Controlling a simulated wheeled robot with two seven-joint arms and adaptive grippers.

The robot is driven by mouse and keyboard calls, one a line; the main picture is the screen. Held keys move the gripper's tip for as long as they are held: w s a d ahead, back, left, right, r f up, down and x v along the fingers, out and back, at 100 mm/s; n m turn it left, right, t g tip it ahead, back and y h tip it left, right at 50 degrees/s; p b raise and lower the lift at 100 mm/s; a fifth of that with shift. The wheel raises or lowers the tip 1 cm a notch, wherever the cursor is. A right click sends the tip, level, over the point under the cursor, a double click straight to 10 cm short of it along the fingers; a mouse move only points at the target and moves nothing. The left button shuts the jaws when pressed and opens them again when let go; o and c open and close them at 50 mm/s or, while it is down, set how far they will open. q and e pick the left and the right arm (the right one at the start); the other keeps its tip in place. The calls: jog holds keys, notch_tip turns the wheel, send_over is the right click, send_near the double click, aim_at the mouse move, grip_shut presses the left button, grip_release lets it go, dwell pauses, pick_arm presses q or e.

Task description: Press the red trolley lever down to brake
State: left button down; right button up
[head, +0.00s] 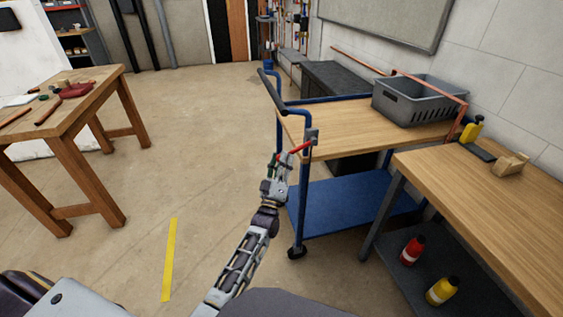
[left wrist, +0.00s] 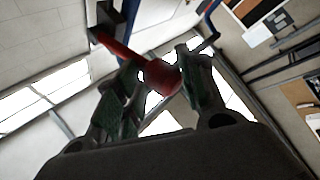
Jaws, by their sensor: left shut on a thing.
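The red trolley lever (head: 300,147) sticks out from a grey bracket (head: 312,135) on the near corner post of the blue trolley (head: 340,205). My left gripper (head: 284,160) is at the lever's free end. In the left wrist view the red lever (left wrist: 120,48) runs from a dark bracket to a round red knob (left wrist: 161,77). The knob sits between the two green-padded fingers of my left gripper (left wrist: 158,85), which is shut on it. The lever slopes slightly down from its bracket toward the knob. My right gripper does not show.
A grey crate (head: 410,100) stands on the trolley's wooden top. A workbench (head: 490,205) is close on the right, with a red bottle (head: 412,251) and a yellow bottle (head: 442,291) on its lower shelf. A wooden table (head: 75,110) stands at the left. The floor between is clear.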

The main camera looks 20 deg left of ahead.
pick_arm(q)
jog(key=shift+w+a, duration=0.1)
jog(key=shift+a, duration=0.1)
jog(key=c, duration=1.1)
grip_release()
jog(key=shift+c, duration=0.2)
jog(key=shift+o, duration=1)
jog(key=shift+w+f, duration=0.1)
jog(key=shift+f, duration=0.05)
jog(key=shift+d, duration=0.1)
jog(key=v, duration=1.2)
